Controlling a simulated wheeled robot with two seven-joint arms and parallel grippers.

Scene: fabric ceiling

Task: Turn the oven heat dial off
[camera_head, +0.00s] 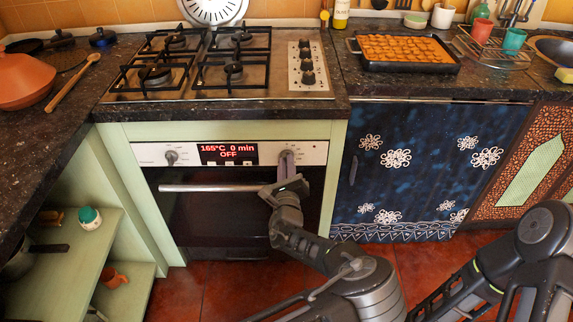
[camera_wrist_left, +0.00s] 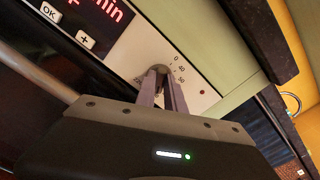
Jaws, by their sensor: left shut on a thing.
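The oven (camera_head: 221,210) has a pale control panel (camera_head: 190,153) whose lit red display (camera_head: 229,153) reads 165°C, 0 min, OFF. My left gripper (camera_head: 287,158) is at the right end of the panel, with its fingers shut on the heat dial (camera_wrist_left: 160,69). In the left wrist view the fingers (camera_wrist_left: 163,85) sit on both sides of the dial and hide most of it. Marks 0, 40 and 50 show beside it. A second knob (camera_head: 171,157) is left of the display. My right gripper is out of view.
The oven door handle (camera_head: 215,188) runs just below the panel. The gas hob (camera_head: 220,65) and its black knobs (camera_head: 306,62) are above. A tray of baked food (camera_head: 405,62) is on the right counter. Open green shelves (camera_head: 75,245) stand at the left.

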